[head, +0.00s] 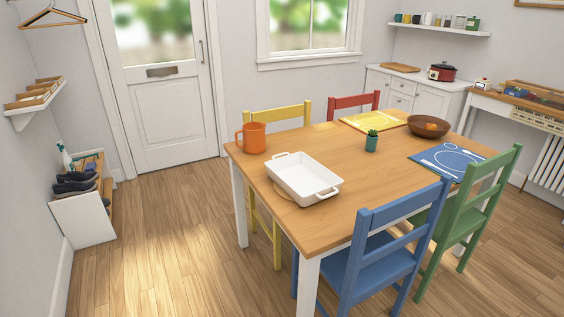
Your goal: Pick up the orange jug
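The orange jug (254,138) stands upright on the wooden dining table (330,226), near its far left corner. Its handle points left, toward the table's edge. Nothing touches it, and no object blocks my view of it. A white baking dish (304,179) sits in front of it and to the right, apart from it. Neither of my grippers shows in the head view.
A yellow chair (277,114) stands close behind the jug, and a blue chair (372,262) and green chair (470,215) are at the near side. A potted plant (371,141) and brown bowl (428,126) stand farther right. Open floor (170,240) lies left of the table.

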